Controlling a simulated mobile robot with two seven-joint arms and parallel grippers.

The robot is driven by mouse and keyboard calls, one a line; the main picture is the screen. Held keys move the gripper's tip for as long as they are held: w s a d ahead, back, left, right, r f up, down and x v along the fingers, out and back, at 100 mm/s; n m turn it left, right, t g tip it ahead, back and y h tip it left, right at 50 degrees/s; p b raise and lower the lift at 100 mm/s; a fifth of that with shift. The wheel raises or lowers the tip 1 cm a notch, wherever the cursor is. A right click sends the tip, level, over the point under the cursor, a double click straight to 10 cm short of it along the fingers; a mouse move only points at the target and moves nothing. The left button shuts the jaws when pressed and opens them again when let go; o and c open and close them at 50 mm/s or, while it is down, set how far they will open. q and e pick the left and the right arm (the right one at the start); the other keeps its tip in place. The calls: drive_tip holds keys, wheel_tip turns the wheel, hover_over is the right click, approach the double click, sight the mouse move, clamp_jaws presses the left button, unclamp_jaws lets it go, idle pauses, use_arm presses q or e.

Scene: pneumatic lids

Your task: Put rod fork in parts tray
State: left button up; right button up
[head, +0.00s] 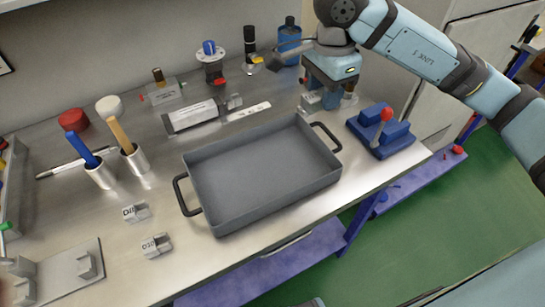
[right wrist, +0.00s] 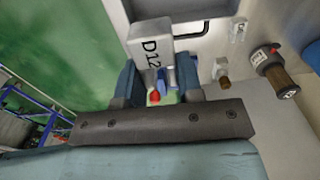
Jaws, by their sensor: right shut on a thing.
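My right gripper (head: 328,97) is at the back right of the bench, beyond the parts tray's right handle. It is shut on a light grey block, apparently the rod fork (head: 310,101). In the right wrist view the block (right wrist: 150,42), marked "D12", sits between the fingers (right wrist: 160,84). Whether it touches the bench is unclear. The grey parts tray (head: 262,172), with black handles, lies mid-bench and looks empty. Two similar blocks, marked D16 (head: 136,212) and D10 (head: 156,246), stand left of the tray. My left gripper is not in view.
A blue fixture with a red knob (head: 382,132) stands right of the tray. A cylinder (head: 193,115), a blue bottle (head: 289,40) and valves are behind it. Two cups with brushes (head: 134,158) stand left. The bench's front edge lies close to the tray.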

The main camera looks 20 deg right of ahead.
wheel_tip(320, 180, down, 5)
hover_over(311, 167)
wheel_tip(311, 167, down, 10)
drive_tip(key=shift+r, duration=0.2)
wheel_tip(311, 167, down, 4)
drive_tip(key=shift+f, duration=0.55)
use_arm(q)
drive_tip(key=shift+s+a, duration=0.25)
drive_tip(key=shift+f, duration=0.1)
